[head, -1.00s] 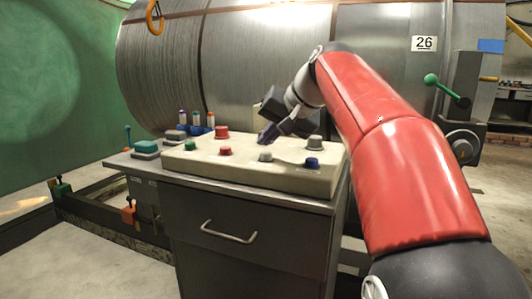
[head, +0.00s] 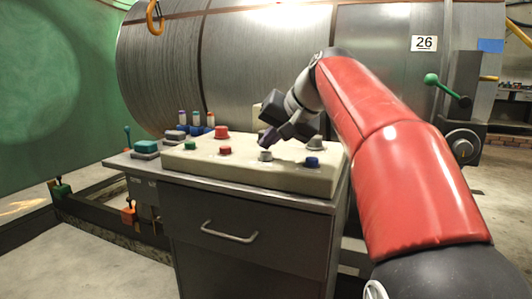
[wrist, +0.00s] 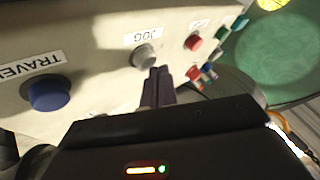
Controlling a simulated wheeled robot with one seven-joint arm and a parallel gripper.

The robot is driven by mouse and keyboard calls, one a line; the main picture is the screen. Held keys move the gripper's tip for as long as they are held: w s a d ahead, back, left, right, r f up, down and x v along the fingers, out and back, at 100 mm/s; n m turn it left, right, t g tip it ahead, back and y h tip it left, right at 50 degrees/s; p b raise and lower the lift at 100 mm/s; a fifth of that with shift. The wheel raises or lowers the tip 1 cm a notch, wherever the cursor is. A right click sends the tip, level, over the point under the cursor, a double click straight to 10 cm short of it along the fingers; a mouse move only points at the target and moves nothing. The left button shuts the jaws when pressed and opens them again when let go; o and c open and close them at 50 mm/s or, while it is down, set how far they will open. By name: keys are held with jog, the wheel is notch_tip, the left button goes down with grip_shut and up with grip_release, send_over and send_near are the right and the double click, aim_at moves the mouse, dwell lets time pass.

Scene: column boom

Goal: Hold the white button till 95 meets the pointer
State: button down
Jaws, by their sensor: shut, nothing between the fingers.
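A pale grey-white button (head: 265,155) sits near the front of the cream control panel (head: 215,168). In the wrist view the same button (wrist: 146,56) has the label "JOG" (wrist: 142,37) beside it. My gripper (head: 264,143) is shut and empty, tilted down, with its tips just above this button. In the wrist view my fingertips (wrist: 158,72) lie close beside the button; I cannot tell whether they touch it. A white plate (head: 424,43) on the large machine behind reads "26". I see no pointer or 95 that I can make out.
A blue button (head: 312,162), a large grey knob (head: 316,143), red buttons (head: 225,150) and a green button (head: 190,146) are also on the panel. Coloured markers (head: 195,122) stand behind it at left. A big ribbed metal drum (head: 260,60) fills the back.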

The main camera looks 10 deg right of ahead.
aim_at(269, 153)
jog(key=shift+f+b, duration=0.3)
jog(key=shift+f, duration=0.15)
jog(key=shift+r, duration=0.1)
dwell(5.7)
jog(key=shift+r+p, duration=0.9)
jog(key=shift+p, duration=0.15)
notch_tip(269, 153, up, 3)
jog(key=p, duration=0.3)
jog(key=shift+r, duration=1)
